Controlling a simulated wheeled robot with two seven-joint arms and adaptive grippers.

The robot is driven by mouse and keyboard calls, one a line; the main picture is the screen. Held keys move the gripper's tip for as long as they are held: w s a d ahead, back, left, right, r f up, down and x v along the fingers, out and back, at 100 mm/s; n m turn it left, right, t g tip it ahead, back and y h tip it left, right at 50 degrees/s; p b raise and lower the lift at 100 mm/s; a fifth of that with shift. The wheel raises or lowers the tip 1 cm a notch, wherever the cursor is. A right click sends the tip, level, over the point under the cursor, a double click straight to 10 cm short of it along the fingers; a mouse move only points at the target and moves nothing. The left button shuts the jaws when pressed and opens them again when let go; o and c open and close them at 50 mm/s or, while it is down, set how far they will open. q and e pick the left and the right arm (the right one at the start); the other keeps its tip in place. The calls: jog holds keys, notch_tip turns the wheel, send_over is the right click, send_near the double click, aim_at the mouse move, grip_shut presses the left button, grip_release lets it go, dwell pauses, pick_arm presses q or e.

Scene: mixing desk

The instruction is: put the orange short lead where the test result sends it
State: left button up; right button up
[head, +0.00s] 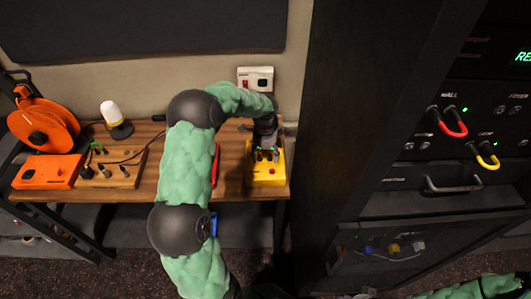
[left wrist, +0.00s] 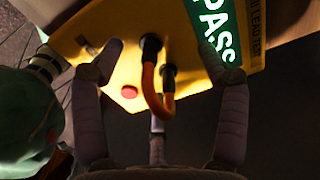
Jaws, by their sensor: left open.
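The yellow lead tester (head: 266,177) stands at the right end of the wooden desk. It fills the upper part of the left wrist view (left wrist: 100,75), where its lit green display (left wrist: 218,35) reads PASS and a red button (left wrist: 129,91) shows. The orange short lead (left wrist: 150,85) is looped, with its black plugs at the tester's face. My left gripper (head: 264,147) is over the tester. In the left wrist view its fingers (left wrist: 162,55) are apart, one each side of the lead, not closed on it. My right gripper is out of view.
An orange box (head: 45,172), a wooden board (head: 125,177) with plugs, an orange reel (head: 45,122) and a white-topped lamp (head: 110,112) are at left. The dark rack at right carries a red lead (head: 452,127) and a yellow lead (head: 487,160), above a handled drawer (head: 455,188).

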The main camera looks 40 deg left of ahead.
pick_arm(q)
jog(key=shift+c, duration=0.3)
grip_shut()
jog(key=shift+r, duration=0.2)
dwell(0.4)
jog(key=shift+r+p, duration=2.35)
jog(key=shift+r, duration=0.5)
